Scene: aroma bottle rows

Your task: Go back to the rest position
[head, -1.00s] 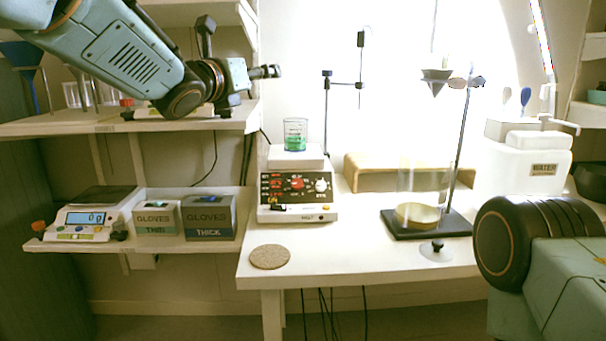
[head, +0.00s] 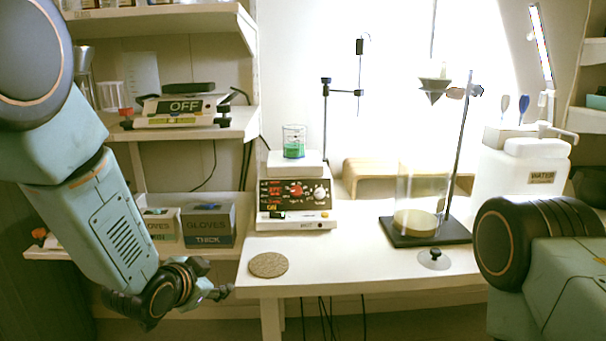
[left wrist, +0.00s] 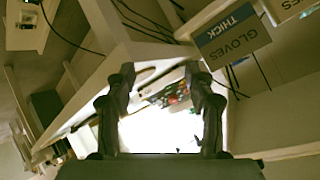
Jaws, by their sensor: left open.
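My left gripper (head: 218,292) is low on the left in the head view, in front of the table's left front corner. It is empty. In the left wrist view its two fingers (left wrist: 160,108) stand apart with nothing between them. My left arm comes down from the upper left and hides part of the shelves. On the right of the head view part of my right arm shows, but its gripper is out of the picture.
A cork mat (head: 268,265) lies at the table's (head: 350,265) front left. A beaker of green liquid (head: 293,142) stands on the hotplate (head: 295,205). Glove boxes (head: 208,223) sit on the lower shelf; a scale reading OFF (head: 180,107) is above. A ring stand (head: 462,150) and water container (head: 525,170) are right.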

